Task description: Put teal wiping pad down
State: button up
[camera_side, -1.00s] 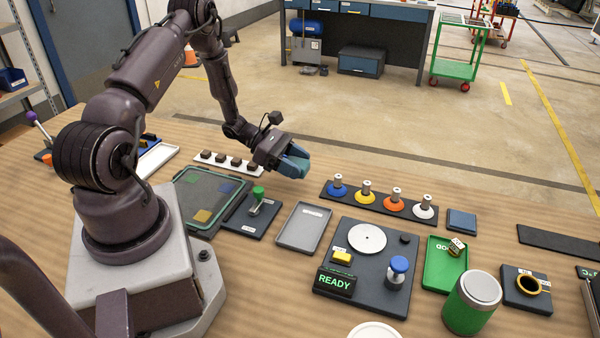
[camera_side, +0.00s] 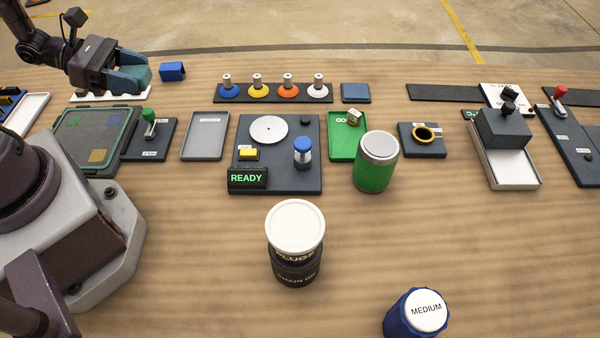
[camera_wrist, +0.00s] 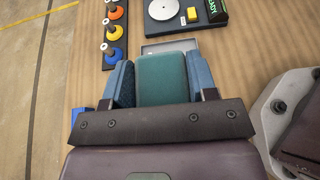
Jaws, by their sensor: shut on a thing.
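The teal wiping pad (camera_wrist: 162,78) sits between the blue fingers of my gripper (camera_wrist: 160,92) in the wrist view. My gripper is shut on it. In the side view my gripper (camera_side: 122,80) is at the back left, behind the green-handled lever (camera_side: 149,115), and appears to be above the table. The pad is hard to tell from the blue fingers there. In the wrist view a grey tray (camera_wrist: 165,47) shows partly beyond the pad; the pad hides the rest of it.
The empty grey tray (camera_side: 205,136) lies right of the lever. A blue block (camera_side: 172,71) stands close to the gripper's right. A row of coloured knobs (camera_side: 273,91) and the dark READY station (camera_side: 290,173) are farther right. The front of the table has free room around the jars.

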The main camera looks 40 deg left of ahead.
notch_tip(320, 180, up, 4)
jog(key=shift+f, duration=0.2)
jog(key=w+d+f+m+g+h, duration=0.1)
jog(key=w+d, duration=0.7)
jog(key=w, duration=0.2)
jog(key=w+d+f+m+g+h, duration=0.1)
jog(key=w+d+m, duration=0.1)
jog(key=w+d, duration=0.75)
jog(key=shift+m+g+h, duration=0.3)
jog(key=shift+g, duration=0.4)
jog(key=w+d, duration=0.1)
jog(key=d, duration=0.5)
jog(key=w+d, duration=0.2)
jog(key=d, duration=0.5)
jog(key=w+d+r, duration=0.1)
jog(key=d, duration=0.6)
jog(key=shift+w+d, duration=0.2)
jog(key=shift+w, duration=0.2)
jog(key=s+d+r+m+g, duration=0.1)
jog(key=s+d, duration=0.2)
jog(key=d, duration=0.6)
jog(key=s+d, duration=0.3)
jog(key=d, duration=0.6)
send_over(427, 253)
notch_tip(427, 253, down, 12)
jog(key=shift+f, duration=2.8)
